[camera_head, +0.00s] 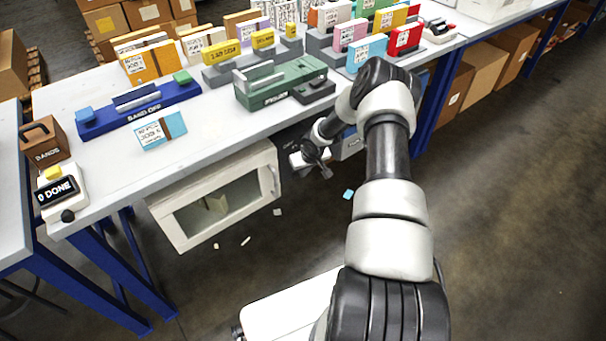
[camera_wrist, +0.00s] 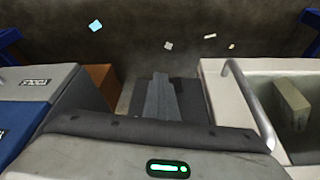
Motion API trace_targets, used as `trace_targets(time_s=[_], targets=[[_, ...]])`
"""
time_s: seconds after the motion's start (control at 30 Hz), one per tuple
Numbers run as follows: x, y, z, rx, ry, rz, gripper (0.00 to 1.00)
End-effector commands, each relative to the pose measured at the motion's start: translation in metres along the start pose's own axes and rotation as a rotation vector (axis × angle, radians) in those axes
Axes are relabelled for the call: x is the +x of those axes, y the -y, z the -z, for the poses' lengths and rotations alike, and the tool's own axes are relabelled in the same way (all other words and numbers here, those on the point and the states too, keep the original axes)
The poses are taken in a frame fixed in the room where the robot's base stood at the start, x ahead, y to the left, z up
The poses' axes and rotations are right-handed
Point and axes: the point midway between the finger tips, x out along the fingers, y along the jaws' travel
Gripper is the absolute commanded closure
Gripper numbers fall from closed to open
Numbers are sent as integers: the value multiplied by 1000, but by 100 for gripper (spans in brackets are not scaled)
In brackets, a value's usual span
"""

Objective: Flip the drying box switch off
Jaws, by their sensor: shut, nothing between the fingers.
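The drying box seems to be the white box (camera_head: 165,212) with a glass door under the table's front edge. A pale block (camera_head: 215,203) shows behind its glass. In the wrist view the box's white frame (camera_wrist: 222,88) and grey bar handle (camera_wrist: 248,98) are at the right, with the pale block (camera_wrist: 291,105) behind the glass. My gripper (camera_head: 326,171) is below the table edge, right of the box and apart from it. Its fingers are together and empty in the wrist view (camera_wrist: 161,80), left of the box. I cannot make out the switch in either view.
Grey and blue tool drawers (camera_wrist: 38,92) stand left of my gripper in the wrist view. A brown carton (camera_wrist: 103,80) is beyond them. The tabletop (camera_head: 212,135) above holds several coloured devices and cards. Paper scraps (camera_head: 348,194) lie on the otherwise open floor in front.

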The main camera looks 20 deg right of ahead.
Motion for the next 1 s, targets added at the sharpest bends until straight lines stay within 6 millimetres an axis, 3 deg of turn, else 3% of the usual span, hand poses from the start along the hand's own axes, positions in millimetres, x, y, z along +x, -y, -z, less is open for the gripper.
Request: trace_targets(time_s=[0.5, 1.0], targets=[[-1, 23, 4, -5, -15, 11, 100], [-2, 23, 4, -5, -17, 10, 100]])
